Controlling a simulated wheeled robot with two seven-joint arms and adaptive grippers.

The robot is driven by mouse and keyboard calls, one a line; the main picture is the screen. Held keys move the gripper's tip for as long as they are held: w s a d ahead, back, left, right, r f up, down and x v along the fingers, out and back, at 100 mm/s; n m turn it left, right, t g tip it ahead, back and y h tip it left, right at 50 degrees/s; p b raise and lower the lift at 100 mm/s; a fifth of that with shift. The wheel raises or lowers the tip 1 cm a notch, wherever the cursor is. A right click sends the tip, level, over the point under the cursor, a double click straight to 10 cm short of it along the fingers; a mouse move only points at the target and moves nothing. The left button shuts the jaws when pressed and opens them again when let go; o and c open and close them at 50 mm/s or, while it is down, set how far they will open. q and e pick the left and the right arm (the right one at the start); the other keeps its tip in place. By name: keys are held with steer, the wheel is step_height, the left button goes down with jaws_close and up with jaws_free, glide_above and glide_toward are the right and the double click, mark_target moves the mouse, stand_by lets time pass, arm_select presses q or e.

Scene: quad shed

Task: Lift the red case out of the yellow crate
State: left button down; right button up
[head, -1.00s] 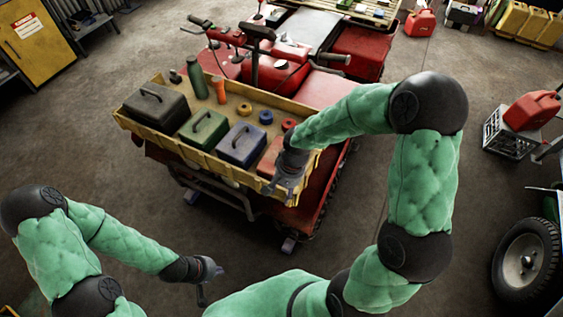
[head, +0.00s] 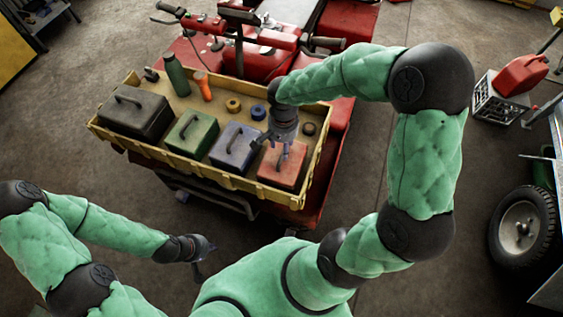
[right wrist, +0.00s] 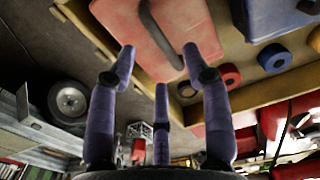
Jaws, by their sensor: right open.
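The red case (head: 283,168) sits at the right end of the yellow crate (head: 205,174), its dark handle on top. My right gripper (head: 275,145) is just above the case, fingers pointing down, and covers part of it. In the right wrist view the three fingers (right wrist: 160,66) are spread and empty. The red case (right wrist: 150,28) and its handle (right wrist: 160,28) lie just beyond the fingertips; I see no clear contact. My left gripper (head: 203,252) hangs empty in front of the crate, its fingers apart.
The blue case (head: 234,147) stands close left of the red one, then the green case (head: 192,135) and the black case (head: 135,112). A green bottle (head: 176,75), an orange bottle (head: 202,86) and several rolls sit behind. Red quad handlebars (head: 322,43) rise behind the crate.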

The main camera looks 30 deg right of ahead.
steer(key=shift+w+f, duration=0.2)
steer(key=shift+f, duration=0.65)
steer(key=shift+d+f, duration=0.15)
steer(key=shift+f, duration=1.15)
steer(key=shift+d+f, duration=0.1)
steer(key=shift+f, duration=1.2)
steer(key=shift+r, duration=0.1)
jaws_close()
